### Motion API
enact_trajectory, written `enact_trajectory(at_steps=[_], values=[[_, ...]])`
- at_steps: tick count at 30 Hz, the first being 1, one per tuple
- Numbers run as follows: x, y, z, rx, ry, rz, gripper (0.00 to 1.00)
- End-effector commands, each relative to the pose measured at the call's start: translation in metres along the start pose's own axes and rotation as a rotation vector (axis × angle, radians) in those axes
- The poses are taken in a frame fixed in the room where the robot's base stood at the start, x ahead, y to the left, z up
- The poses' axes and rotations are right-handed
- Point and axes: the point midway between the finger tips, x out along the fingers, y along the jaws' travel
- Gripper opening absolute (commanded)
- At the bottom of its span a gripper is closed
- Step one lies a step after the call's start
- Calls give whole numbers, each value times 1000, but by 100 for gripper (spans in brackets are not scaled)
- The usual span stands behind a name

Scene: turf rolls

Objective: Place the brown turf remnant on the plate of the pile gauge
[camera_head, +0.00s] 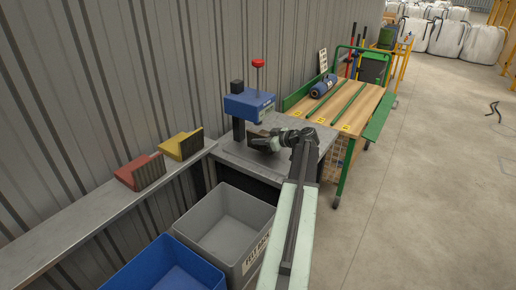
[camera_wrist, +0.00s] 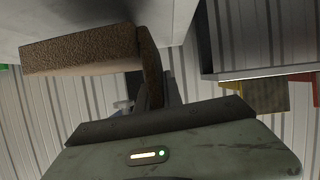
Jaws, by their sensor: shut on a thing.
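The brown turf remnant (camera_wrist: 82,53) is an L-shaped, rough brown piece in the wrist view. My gripper (camera_wrist: 153,88) is shut on its upright part. In the head view my gripper (camera_head: 266,143) is low over the grey bench, just in front of the pile gauge (camera_head: 248,105). The gauge has a blue head, a dark post and a red-topped plunger. Only a small brown bit of the remnant shows beside my gripper there. The gauge's plate is hard to make out, and I cannot tell whether the remnant touches it.
A red piece (camera_head: 140,172) and a yellow piece (camera_head: 181,145) stand on a narrow ledge (camera_head: 60,225) at left. A grey bin (camera_head: 228,222) and a blue bin (camera_head: 165,268) stand below. A wooden table (camera_head: 340,100) with a blue roll (camera_head: 323,87) is behind.

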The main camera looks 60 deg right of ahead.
Motion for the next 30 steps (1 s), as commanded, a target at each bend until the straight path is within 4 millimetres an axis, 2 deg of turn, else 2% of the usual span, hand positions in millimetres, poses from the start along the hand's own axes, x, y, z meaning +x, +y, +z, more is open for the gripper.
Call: enact_trajectory(at_steps=[1,7,10,12,15,27,28,30], values=[[5,6,0,0,0,1,0],[8,8,-2,1,0,2,0],[18,17,-3,1,0,1,0],[25,14,15,1,0,1,0],[31,12,32,1,0,2,0],[31,12,34,1,0,3,0],[30,12,33,1,-1,3,16],[30,12,32,1,-1,3,32]])
